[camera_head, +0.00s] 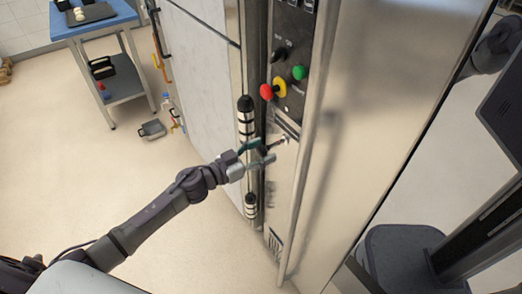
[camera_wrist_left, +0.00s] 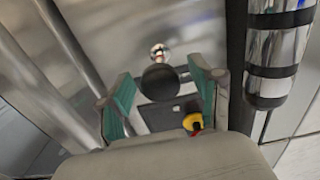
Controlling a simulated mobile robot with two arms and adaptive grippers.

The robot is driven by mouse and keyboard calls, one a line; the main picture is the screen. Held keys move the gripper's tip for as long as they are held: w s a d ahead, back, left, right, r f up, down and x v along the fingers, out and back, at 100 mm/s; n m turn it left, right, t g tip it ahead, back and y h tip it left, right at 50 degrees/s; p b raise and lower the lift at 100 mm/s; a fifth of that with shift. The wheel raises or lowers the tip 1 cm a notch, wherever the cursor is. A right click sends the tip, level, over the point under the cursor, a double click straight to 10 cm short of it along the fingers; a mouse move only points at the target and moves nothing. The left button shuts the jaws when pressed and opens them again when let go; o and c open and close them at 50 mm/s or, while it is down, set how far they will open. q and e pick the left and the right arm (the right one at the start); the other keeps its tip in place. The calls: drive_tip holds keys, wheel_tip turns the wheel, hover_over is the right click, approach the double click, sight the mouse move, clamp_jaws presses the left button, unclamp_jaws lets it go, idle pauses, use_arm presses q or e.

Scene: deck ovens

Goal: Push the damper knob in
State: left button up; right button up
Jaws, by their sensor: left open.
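The damper knob (camera_wrist_left: 160,83) is a black ball in the left wrist view. A shiny metal end (camera_wrist_left: 160,52) shows just above it, against the steel oven front. My left gripper (camera_wrist_left: 160,78) is open, with a teal-padded finger on each side of the knob. Gaps show between the knob and both pads, so the fingers are not closed on it. In the head view my left gripper (camera_head: 262,157) reaches the narrow steel front below the control panel; the knob is mostly hidden or too small to make out there. My right gripper is not in view.
The black control panel (camera_head: 291,62) above has a red mushroom button (camera_head: 266,91) on yellow and a green button (camera_head: 299,72). A black-and-steel banded post (camera_head: 246,118) stands close left of the gripper.

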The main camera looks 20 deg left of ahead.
sight(268, 147)
use_arm(q)
clamp_jaws()
drive_tip(key=shift+w+d, duration=0.1)
drive_tip(key=shift+w, duration=0.05)
drive_tip(key=p+x, duration=0.1)
drive_tip(key=x, duration=0.3)
drive_tip(key=shift+w+d+r+p, duration=0.1)
drive_tip(key=shift+r+p, duration=0.05)
drive_tip(key=shift+p, duration=0.2)
drive_tip(key=shift+w+d, duration=0.2)
drive_tip(key=shift+w, duration=0.05)
